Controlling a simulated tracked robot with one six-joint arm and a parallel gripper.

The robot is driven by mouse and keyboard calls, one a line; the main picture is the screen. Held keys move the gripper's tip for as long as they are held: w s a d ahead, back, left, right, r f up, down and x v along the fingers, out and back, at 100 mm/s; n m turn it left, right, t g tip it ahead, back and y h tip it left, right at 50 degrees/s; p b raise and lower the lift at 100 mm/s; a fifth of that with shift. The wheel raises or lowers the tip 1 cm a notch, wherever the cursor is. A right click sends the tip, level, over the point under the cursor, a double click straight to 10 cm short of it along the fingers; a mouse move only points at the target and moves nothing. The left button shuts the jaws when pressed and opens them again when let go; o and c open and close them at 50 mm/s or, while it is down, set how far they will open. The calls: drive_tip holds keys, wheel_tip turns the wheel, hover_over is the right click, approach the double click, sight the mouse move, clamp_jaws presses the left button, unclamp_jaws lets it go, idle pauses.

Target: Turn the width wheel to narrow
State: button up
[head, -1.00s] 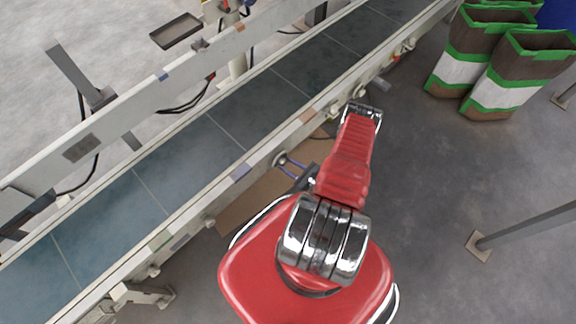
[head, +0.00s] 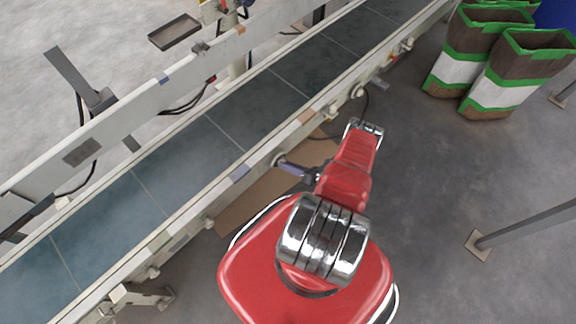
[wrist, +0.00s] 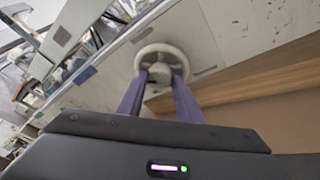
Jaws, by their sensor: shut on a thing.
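The width wheel (wrist: 160,51) is a pale round wheel with a grey hub, mounted on the white side of the machine. In the head view the wheel (head: 278,159) is small, on the near side of the conveyor. My gripper (wrist: 162,76) reaches it with two purple fingers, one on each side of the hub area, shut on it. In the head view my gripper (head: 284,165) shows as one purple bar against the wheel, with the fingers overlapping. The exact finger contact and any width marking are too small to tell.
The conveyor belt (head: 190,150) runs diagonally behind the wheel. Brown cardboard (head: 250,205) lies below its near edge. Several brown, white and green bags (head: 515,75) stand at the upper right, and a grey post (head: 530,222) at the right. The floor between is clear.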

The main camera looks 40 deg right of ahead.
drive_tip(key=shift+f+m+y, duration=0.15)
drive_tip(key=shift+m+y, duration=0.25)
drive_tip(key=shift+m, duration=0.7)
drive_tip(key=shift+d, duration=0.1)
drive_tip(key=o, duration=1)
drive_tip(key=shift+o, duration=0.2)
drive_tip(key=v, duration=1.3)
drive_tip(key=shift+s+d+f, duration=0.15)
drive_tip(key=shift+s+f, duration=0.1)
drive_tip(key=shift+s, duration=0.15)
